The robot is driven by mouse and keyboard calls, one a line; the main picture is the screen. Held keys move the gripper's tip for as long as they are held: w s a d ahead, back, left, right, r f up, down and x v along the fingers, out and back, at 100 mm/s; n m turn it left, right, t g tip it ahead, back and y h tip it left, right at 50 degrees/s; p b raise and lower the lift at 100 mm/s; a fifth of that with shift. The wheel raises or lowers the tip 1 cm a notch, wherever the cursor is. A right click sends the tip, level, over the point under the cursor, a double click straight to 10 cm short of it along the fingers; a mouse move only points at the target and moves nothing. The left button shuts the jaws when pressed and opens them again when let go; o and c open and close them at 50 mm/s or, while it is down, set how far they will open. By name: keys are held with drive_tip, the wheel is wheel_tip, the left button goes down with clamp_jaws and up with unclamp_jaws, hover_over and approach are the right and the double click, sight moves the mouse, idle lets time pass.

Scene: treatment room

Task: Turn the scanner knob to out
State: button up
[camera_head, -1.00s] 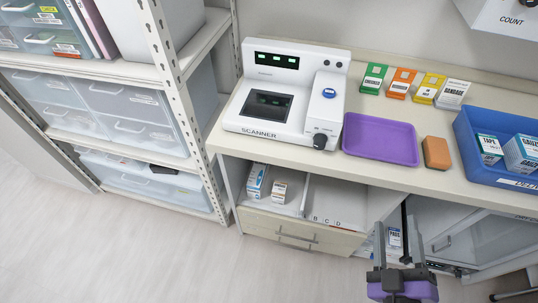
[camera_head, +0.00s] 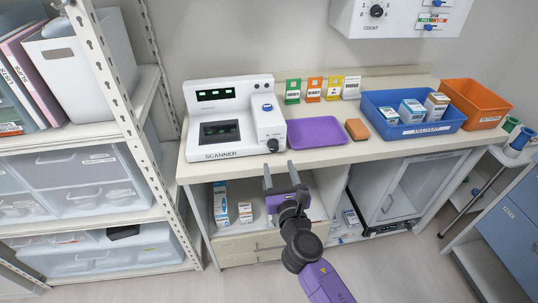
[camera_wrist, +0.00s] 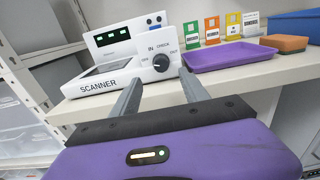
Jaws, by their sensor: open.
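The white scanner (camera_head: 205,149) stands on the left part of the counter, with a dark screen and green lights. Its round black knob (camera_head: 273,145) is on the front face of the right-hand block. In the wrist view the knob (camera_wrist: 161,62) shows with the labels OFF, IN, CHECK and OUT around it; I cannot tell clearly which label its mark points to. My purple gripper (camera_head: 279,167) is open and empty, just below and in front of the knob. Its two fingers point toward the knob, one to each side in the wrist view, apart from it.
A purple tray (camera_head: 317,141) lies right of the scanner, with an orange-brown sponge (camera_head: 357,129) beside it. Coloured cards stand behind. A blue delivery bin (camera_head: 376,118) and orange bin (camera_head: 490,115) are farther right. The counter's front edge (camera_head: 330,158) runs close to my gripper.

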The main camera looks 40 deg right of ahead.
sight(274, 149)
drive_tip(key=x, duration=0.7)
drive_tip(key=shift+d, duration=0.2)
clamp_jaws()
